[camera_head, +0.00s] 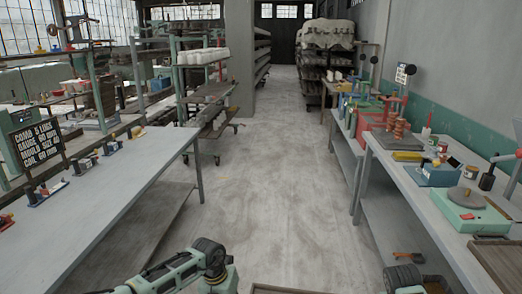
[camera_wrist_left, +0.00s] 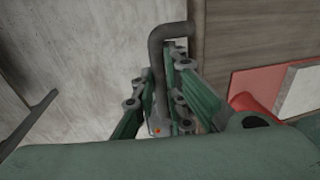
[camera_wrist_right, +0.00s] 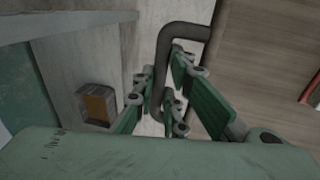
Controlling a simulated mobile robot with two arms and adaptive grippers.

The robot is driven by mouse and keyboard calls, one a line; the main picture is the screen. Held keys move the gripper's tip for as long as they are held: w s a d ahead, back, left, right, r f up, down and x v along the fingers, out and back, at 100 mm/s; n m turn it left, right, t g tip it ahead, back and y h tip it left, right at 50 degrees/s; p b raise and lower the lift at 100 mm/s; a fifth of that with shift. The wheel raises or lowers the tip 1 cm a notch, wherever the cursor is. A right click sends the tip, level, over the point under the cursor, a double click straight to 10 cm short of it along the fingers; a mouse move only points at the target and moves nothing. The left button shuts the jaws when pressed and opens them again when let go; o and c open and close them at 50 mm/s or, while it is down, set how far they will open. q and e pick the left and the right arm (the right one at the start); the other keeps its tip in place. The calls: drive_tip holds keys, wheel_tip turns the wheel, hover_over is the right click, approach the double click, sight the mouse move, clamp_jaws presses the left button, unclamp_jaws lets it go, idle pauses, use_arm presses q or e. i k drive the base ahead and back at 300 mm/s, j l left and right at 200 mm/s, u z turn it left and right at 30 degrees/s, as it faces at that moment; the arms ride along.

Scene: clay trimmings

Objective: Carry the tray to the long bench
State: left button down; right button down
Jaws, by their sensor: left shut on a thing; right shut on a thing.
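The brown tray (camera_head: 285,290) shows only as a strip at the bottom edge of the head view. Its brown surface fills the upper right of the left wrist view (camera_wrist_left: 235,40) and the right of the right wrist view (camera_wrist_right: 265,50). My left gripper (camera_wrist_left: 160,90) is shut on a dark bent handle (camera_wrist_left: 157,55) at the tray's side. My right gripper (camera_wrist_right: 165,85) is shut on a matching handle (camera_wrist_right: 185,30). A red thing (camera_wrist_left: 257,85) and a pale block (camera_wrist_left: 302,92) show over the tray. A long grey bench (camera_head: 110,190) stands at left in the head view.
A clear concrete aisle (camera_head: 270,170) runs ahead between the benches. The right bench (camera_head: 410,185) carries tools and boxes. A wheeled rack (camera_head: 210,90) stands beyond the left bench. A sign (camera_head: 38,143) and small tools sit on the left bench.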

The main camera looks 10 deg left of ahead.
sight(36, 251)
drive_tip(key=i, duration=1.1)
drive_tip(key=i+u, duration=0.1)
drive_tip(key=i, duration=0.95)
drive_tip(key=i+l+u, duration=0.1)
drive_tip(key=u, duration=2.2)
drive_tip(key=i+u, duration=0.1)
drive_tip(key=u, duration=0.65)
drive_tip(key=i, duration=1.4)
